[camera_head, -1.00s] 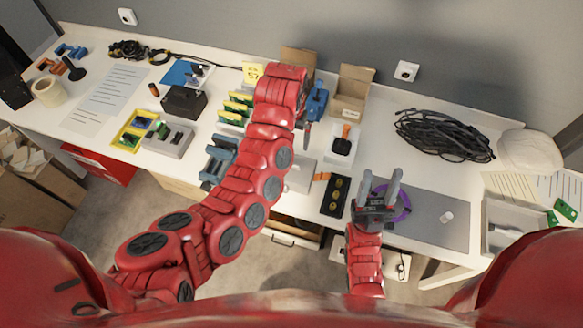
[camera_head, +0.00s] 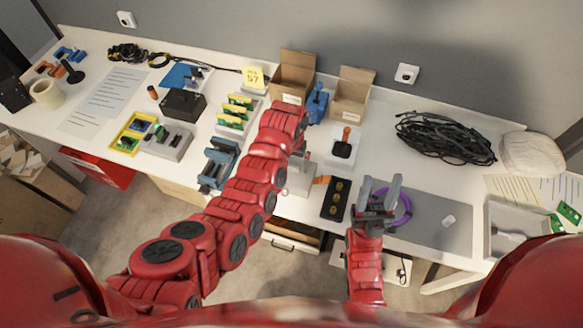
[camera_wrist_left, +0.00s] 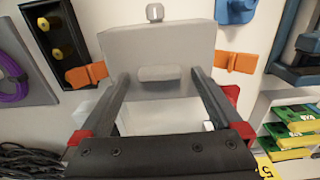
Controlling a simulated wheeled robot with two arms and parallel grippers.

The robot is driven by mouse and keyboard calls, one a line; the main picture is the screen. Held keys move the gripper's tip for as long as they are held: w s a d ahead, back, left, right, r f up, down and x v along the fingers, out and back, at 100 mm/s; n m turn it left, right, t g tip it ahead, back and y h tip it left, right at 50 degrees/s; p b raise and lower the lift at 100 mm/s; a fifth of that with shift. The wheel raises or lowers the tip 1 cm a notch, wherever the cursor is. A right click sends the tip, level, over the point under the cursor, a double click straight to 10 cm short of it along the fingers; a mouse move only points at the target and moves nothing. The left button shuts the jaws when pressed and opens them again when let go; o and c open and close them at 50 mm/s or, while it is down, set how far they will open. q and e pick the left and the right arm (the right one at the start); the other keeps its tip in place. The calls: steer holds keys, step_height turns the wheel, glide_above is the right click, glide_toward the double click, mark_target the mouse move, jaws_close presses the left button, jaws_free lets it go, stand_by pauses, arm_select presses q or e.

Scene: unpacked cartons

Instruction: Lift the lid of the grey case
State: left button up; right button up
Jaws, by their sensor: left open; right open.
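The grey case (camera_head: 302,184) sits near the table's front edge, partly hidden by my left arm in the head view. In the left wrist view the case (camera_wrist_left: 155,42) shows a flat grey top, a small raised tab (camera_wrist_left: 160,75) on its near edge and an orange latch on each side, left (camera_wrist_left: 87,75) and right (camera_wrist_left: 240,61). The lid looks down. My left gripper (camera_wrist_left: 158,80) is open, with its fingers on either side of the tab and nothing held. Whether they touch the case is unclear. My right gripper (camera_head: 381,181) is open and empty above the grey mat.
A purple ring (camera_head: 406,208) lies on the grey mat (camera_head: 440,205) beside my right gripper. A black block with yellow knobs (camera_head: 336,198) stands right of the case. A blue vise-like tool (camera_head: 216,165) is to the left. Open cartons (camera_head: 352,92) stand behind.

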arm_select(q)
steer(key=shift+f, duration=0.55)
steer(key=shift+c, duration=0.3)
steer(key=c, duration=1.4)
